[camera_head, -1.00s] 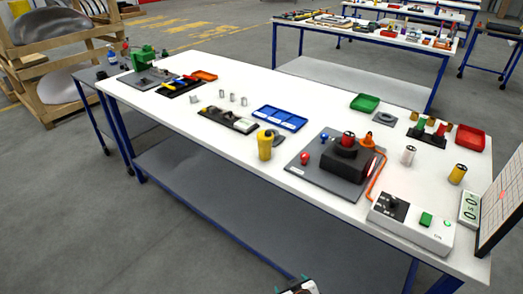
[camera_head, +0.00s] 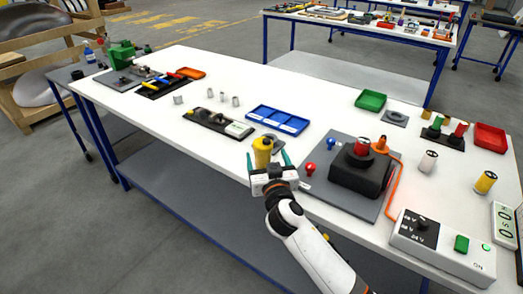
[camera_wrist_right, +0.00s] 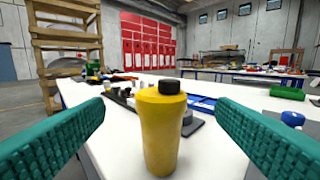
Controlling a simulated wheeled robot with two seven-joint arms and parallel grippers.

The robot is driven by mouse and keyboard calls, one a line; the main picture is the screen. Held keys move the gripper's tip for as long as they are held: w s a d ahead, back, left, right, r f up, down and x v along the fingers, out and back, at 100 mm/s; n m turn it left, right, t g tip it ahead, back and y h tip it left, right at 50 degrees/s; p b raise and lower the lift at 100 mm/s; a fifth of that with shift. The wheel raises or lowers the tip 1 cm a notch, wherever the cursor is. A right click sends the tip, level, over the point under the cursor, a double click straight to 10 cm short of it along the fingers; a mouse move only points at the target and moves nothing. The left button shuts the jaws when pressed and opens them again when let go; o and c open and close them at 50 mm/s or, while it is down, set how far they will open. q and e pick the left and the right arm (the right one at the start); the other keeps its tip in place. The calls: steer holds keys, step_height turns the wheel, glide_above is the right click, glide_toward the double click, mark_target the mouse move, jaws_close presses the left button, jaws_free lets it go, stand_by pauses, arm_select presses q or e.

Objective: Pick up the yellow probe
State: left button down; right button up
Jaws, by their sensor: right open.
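The yellow probe (camera_head: 262,150) stands upright near the front edge of the white table; it looks like a yellow bottle with a black cap. My right gripper (camera_head: 267,160) is open at the table's front edge, its green fingers to either side of the probe in the head view. In the right wrist view the probe (camera_wrist_right: 160,135) stands in the gap between the two green fingers, with clear room on both sides. I cannot tell how far it reaches between them. My left gripper is not in view.
A blue tray (camera_head: 262,112) and a black holder (camera_head: 205,122) lie behind the probe. A grey plate with a black block (camera_head: 358,178) is to its right. A yellow-black cylinder (camera_head: 485,182) stands farther right. The table just left of the probe is clear.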

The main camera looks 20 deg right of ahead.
mark_target(265, 151)
steer(key=w, duration=0.2)
steer(key=shift+w+d+f, duration=0.1)
steer(key=shift+w+d, duration=0.2)
steer(key=shift+w+d+f+p, duration=0.1)
steer(key=shift+w+p, duration=0.25)
steer(key=shift+w, duration=0.65)
steer(key=w, duration=0.3)
steer(key=shift+w+d+f, duration=0.2)
steer(key=shift+f, duration=0.05)
steer(key=shift+w, duration=0.3)
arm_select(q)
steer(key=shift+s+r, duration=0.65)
arm_select(e)
steer(key=c, duration=1.1)
